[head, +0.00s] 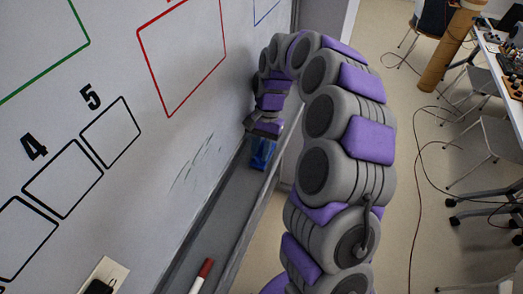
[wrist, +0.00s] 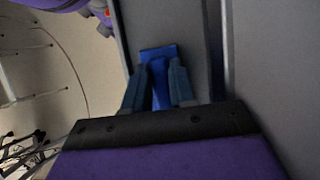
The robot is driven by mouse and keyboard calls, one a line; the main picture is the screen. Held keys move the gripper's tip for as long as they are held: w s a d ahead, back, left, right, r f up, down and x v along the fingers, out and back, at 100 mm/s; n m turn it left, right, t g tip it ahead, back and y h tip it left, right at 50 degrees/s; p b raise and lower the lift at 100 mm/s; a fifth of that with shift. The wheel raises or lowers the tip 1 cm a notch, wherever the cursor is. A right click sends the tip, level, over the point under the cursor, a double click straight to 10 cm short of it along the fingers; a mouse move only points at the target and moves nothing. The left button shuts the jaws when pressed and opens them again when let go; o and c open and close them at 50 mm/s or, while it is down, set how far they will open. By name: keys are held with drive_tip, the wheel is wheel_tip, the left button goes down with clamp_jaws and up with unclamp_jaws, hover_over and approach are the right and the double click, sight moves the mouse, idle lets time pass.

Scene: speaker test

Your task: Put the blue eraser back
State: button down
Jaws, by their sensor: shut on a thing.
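The blue eraser (head: 262,153) is at the far end of the grey tray (head: 222,205) under the whiteboard in the head view. My gripper (head: 263,134) is above it, with its fingers on the eraser. In the wrist view the eraser (wrist: 158,75) shows between the two fingers of my gripper (wrist: 158,90), which are shut on it. The tray lies behind it there. I cannot tell whether the eraser touches the tray.
The whiteboard (head: 100,150) fills the left, with printed boxes, numbers and dark smudges. A red-capped marker (head: 201,274) lies in the near part of the tray. A black object (head: 100,287) on a pale plate is at the bottom. Chairs, cables and a desk (head: 500,50) stand right.

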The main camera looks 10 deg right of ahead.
drive_tip(key=c, duration=1.2)
unclamp_jaws()
drive_tip(key=shift+o, duration=1.4)
drive_tip(key=shift+d+f, duration=0.1)
drive_tip(key=p+v, duration=0.3)
drive_tip(key=v, duration=0.9)
drive_tip(key=shift+s, duration=0.1)
